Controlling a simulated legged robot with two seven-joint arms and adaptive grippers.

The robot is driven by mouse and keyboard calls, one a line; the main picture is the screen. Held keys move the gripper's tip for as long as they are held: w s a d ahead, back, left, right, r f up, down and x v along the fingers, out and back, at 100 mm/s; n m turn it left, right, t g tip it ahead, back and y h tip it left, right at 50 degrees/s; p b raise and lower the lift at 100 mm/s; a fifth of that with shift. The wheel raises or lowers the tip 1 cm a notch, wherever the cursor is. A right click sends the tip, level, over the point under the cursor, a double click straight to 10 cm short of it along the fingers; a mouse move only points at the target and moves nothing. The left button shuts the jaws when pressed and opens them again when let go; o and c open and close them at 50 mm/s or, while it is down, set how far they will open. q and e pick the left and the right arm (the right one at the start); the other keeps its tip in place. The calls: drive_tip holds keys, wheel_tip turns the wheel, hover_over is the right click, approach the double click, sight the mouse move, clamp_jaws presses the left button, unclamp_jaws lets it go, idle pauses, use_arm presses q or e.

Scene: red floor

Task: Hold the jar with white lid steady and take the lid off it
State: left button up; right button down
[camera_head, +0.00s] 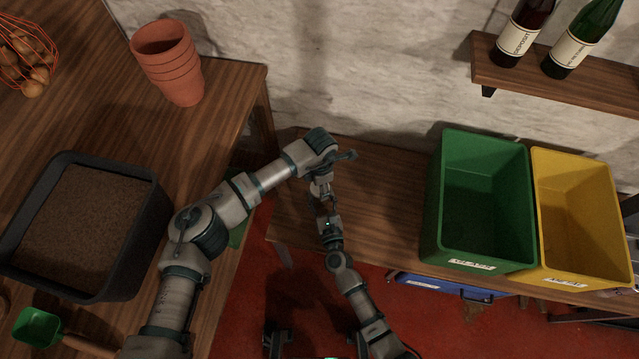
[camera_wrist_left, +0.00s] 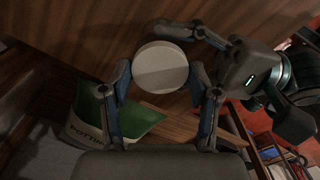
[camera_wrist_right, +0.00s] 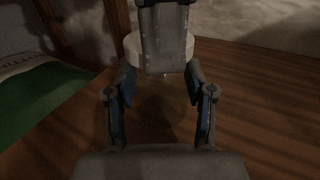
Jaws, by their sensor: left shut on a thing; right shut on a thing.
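The jar's round white lid (camera_wrist_left: 162,67) shows face-on in the left wrist view, between the fingertips of my left gripper (camera_head: 320,187), which is shut on it. The lid's edge also shows in the right wrist view (camera_wrist_right: 133,45), partly behind a grey finger of my left gripper. Below it, the dim clear glass jar (camera_wrist_right: 160,106) stands between the fingers of my right gripper (camera_head: 327,206), which is shut on it. In the head view both grippers meet over the wooden bench, and they hide the jar and lid. I cannot tell whether the lid is apart from the jar.
A green bin (camera_head: 438,215) and a yellow bin (camera_head: 540,225) stand on the bench (camera_head: 385,185) at right. On the left table are a soil tray (camera_head: 150,235), stacked terracotta pots (camera_head: 170,65) and a green scoop (camera_head: 38,327). Bottles stand on a wall shelf (camera_head: 485,70).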

use_arm(q)
drive_tip(key=shift+w+n, duration=0.1)
drive_tip(key=shift+n, duration=1.1)
use_arm(e)
drive_tip(key=shift+s+a, duration=0.1)
drive_tip(key=shift+a, duration=0.05)
use_arm(q)
drive_tip(key=shift+r, duration=0.15)
drive_tip(key=shift+r, duration=0.15)
drive_tip(key=shift+r, duration=0.95)
drive_tip(key=shift+r, duration=2)
use_arm(e)
drive_tip(key=shift+c, duration=1.6)
unclamp_jaws()
